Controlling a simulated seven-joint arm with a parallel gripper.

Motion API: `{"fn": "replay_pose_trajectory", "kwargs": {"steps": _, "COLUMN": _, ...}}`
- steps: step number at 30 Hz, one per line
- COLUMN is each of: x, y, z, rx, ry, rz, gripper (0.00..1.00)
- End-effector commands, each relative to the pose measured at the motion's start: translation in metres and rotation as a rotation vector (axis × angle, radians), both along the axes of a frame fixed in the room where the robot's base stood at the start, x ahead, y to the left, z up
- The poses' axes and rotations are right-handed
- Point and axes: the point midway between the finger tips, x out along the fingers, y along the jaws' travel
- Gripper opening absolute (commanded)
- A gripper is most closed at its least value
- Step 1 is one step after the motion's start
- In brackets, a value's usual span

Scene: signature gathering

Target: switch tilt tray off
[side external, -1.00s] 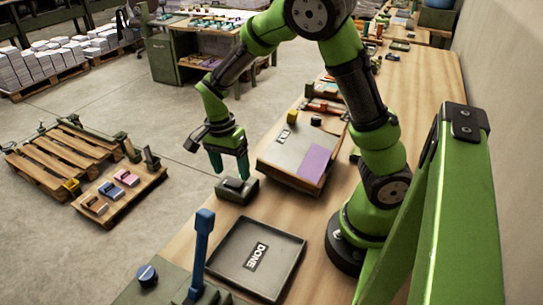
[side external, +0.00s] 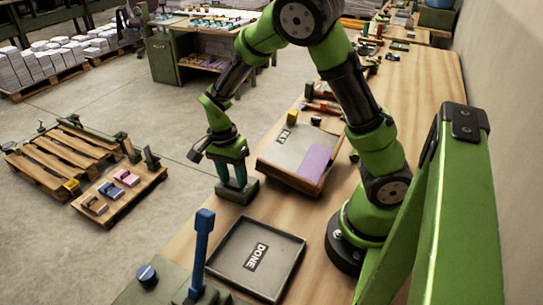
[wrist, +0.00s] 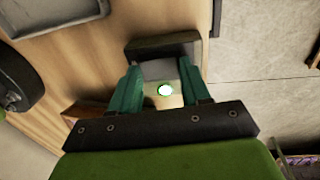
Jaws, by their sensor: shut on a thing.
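The grey tilt tray (side external: 283,143) sits on the bench in the side view, with a purple sheet (side external: 313,163) on its sloping top. A small dark switch box (side external: 242,193) stands at the bench edge, just left of the tray's near corner. My gripper (side external: 232,183) points down with its green fingertips at the top of this box. In the wrist view, the switch box (wrist: 160,43) lies between and beyond my gripper's fingers (wrist: 160,88), which are shut on its upper part.
A flat dark tray marked DONE (side external: 256,257) lies nearer on the bench. A blue-handled lever (side external: 201,250) rises at its left, by a blue knob (side external: 146,274). A green post (side external: 440,210) stands at right. Bench edge drops to floor at left.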

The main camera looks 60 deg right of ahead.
Motion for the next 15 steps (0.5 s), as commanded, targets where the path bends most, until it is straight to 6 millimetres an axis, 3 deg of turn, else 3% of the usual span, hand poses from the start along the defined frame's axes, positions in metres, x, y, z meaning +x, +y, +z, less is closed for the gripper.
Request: {"fn": "replay_pose_trajectory", "kwargs": {"steps": 15, "x": -0.0079, "y": 0.0005, "z": -0.0003, "rx": 0.002, "ry": -0.248, "rz": 0.001, "gripper": 0.16}}
